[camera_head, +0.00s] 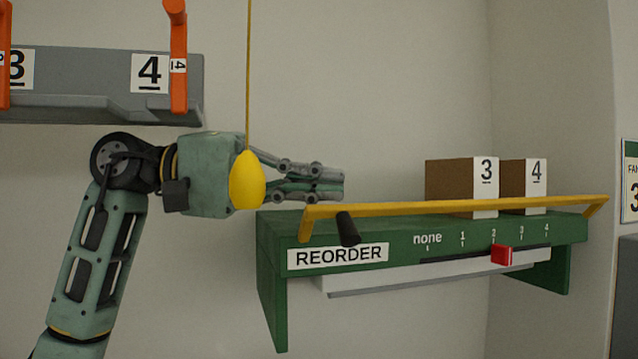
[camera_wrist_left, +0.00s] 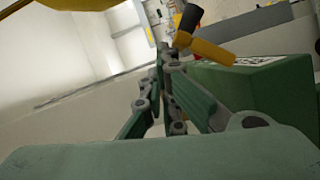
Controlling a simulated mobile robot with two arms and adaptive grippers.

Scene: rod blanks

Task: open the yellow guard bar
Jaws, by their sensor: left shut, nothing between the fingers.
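The yellow guard bar (camera_head: 455,205) runs along the front of the green REORDER shelf (camera_head: 275,240), in front of two boxes. A black handle (camera_head: 348,228) sticks out near its left end. In the left wrist view the black handle (camera_wrist_left: 187,22) and a yellow part of the bar (camera_wrist_left: 212,50) show just beyond the fingers. My left gripper (camera_head: 335,184) is shut and empty, pointing right. In the head view it appears above the bar's left end, apart from the handle. It also shows in the left wrist view (camera_wrist_left: 165,60). My right gripper is not in view.
A yellow pull bulb (camera_head: 247,180) hangs on a cord in front of my left gripper. Brown boxes marked 3 (camera_head: 485,186) and 4 (camera_head: 536,186) stand on the shelf. A red slider (camera_head: 502,255) sits near 2. A grey rack (camera_head: 100,80) with orange levers is upper left.

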